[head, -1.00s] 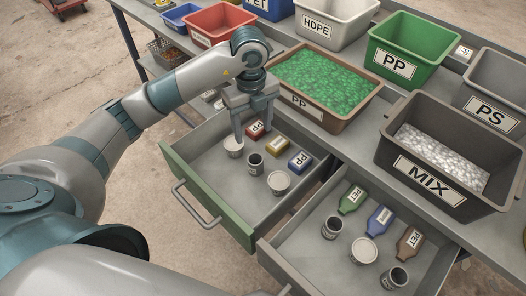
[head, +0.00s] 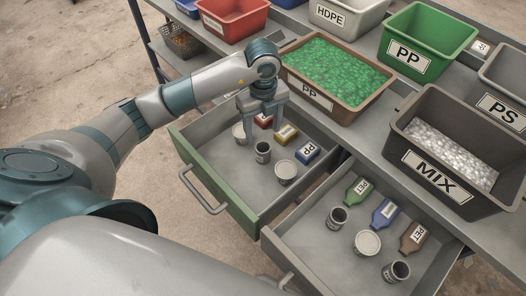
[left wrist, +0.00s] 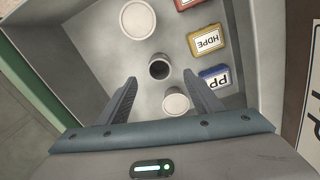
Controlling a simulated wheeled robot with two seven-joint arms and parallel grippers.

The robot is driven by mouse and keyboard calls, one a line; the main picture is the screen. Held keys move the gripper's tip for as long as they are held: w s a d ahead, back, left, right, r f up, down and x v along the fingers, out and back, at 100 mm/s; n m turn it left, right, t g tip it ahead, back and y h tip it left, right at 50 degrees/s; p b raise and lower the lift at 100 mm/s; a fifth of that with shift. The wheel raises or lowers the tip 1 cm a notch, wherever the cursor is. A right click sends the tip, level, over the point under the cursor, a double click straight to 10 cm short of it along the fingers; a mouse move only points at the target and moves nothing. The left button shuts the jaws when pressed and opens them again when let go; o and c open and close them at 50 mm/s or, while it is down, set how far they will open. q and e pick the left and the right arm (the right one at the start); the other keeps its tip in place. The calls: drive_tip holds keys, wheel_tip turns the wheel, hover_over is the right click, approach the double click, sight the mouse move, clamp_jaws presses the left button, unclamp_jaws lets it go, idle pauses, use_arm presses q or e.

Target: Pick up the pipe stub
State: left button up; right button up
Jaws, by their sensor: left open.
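A pipe stub (head: 263,152), a short dark-grey hollow cylinder, stands upright in the green-fronted drawer (head: 220,191). My left gripper (head: 263,132) is open and empty above this drawer, pointing down. In the left wrist view the pipe stub (left wrist: 159,66) shows just beyond the fingertips (left wrist: 159,80), centred between them and not touching either. Two similar hollow cylinders stand in the grey drawer: one at its left (head: 337,218) and one near its front (head: 396,271). My right gripper is not in view.
Pale capped cups stand on either side of the stub, one behind (left wrist: 138,18) and one in front (left wrist: 176,103). A yellow HDPE block (left wrist: 207,40) and blue PP block (left wrist: 215,77) lie to the right. The drawer walls surround them. A brown bin (head: 322,104) stands behind.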

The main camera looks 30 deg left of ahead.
sight(263, 147)
use_arm(q)
wheel_tip(263, 147, down, 5)
drive_tip(key=shift+f, duration=0.5)
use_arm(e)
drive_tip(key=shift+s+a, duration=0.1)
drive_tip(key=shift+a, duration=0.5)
use_arm(q)
drive_tip(key=shift+p, duration=0.3)
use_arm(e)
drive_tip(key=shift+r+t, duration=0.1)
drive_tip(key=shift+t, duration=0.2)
use_arm(q)
drive_tip(key=shift+s+f, duration=0.1)
drive_tip(key=shift+f, duration=0.15)
drive_tip(key=shift+s+d+f+p, duration=0.1)
drive_tip(key=shift+f+p, duration=0.45)
drive_tip(key=shift+f, duration=1.8)
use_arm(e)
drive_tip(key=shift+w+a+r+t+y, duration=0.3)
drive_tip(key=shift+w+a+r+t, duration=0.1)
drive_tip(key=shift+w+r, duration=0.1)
use_arm(q)
drive_tip(key=c, duration=1.1)
